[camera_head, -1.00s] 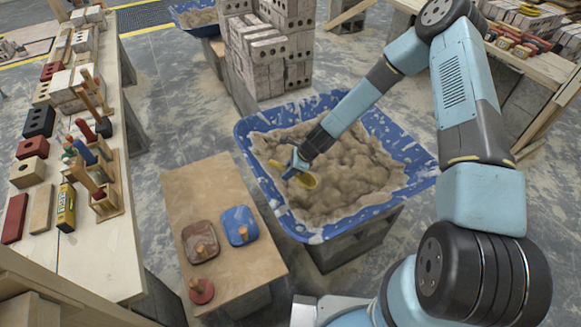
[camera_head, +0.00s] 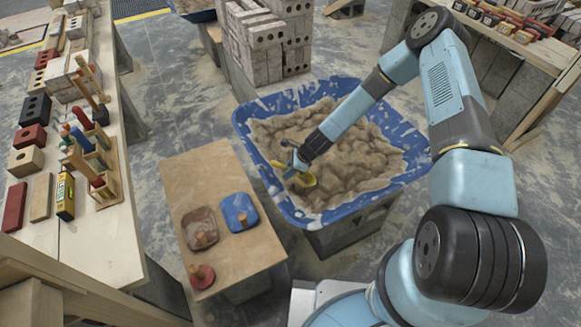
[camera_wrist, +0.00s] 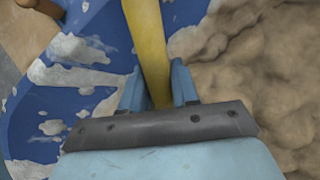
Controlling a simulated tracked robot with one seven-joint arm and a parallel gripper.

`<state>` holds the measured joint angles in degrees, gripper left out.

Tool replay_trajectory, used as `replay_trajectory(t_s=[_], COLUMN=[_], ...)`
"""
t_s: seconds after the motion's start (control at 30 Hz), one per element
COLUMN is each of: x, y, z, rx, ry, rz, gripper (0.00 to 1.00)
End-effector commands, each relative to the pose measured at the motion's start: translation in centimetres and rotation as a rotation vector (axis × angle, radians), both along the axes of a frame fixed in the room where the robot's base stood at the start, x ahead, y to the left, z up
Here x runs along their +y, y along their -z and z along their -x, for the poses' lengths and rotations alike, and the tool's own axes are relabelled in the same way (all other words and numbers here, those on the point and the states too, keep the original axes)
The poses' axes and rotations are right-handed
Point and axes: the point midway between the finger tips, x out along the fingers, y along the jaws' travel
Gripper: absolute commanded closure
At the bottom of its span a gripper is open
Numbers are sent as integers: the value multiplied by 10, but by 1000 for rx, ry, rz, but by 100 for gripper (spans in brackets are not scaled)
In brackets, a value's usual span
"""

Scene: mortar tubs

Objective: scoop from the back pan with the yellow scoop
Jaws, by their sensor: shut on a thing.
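My gripper (camera_head: 298,163) is shut on the handle of the yellow scoop (camera_head: 306,180). In the wrist view the yellow handle (camera_wrist: 147,45) runs up from between the blue fingers (camera_wrist: 158,90). The scoop is over the left front part of a large blue tub (camera_head: 262,172) filled with brown mortar (camera_head: 350,160). Its head is at or just above the mortar; I cannot tell whether it touches or holds any. In the wrist view the tub's splattered blue wall (camera_wrist: 75,100) is left and mortar (camera_wrist: 255,65) is right. A second blue tub (camera_head: 197,14) is cut off at the top.
A low wooden table (camera_head: 195,170) with two trowel-like floats and a red round tool stands left of the tub. A long bench (camera_head: 100,230) with bricks and tools is further left. Stacked blocks (camera_head: 265,40) stand behind the tub. Another bench is at upper right.

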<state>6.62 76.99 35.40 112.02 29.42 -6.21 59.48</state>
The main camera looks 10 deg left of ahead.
Motion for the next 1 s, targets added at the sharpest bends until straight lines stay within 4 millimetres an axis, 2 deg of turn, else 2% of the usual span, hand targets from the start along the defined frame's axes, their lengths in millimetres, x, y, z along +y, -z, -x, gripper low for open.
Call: replay_trajectory(t_s=[0.6,1.0], x=[-15,-48], y=[48,50], z=[0,-4], rx=[-5,-8], ry=[-1,0], rz=[78,102], gripper=[100,100])
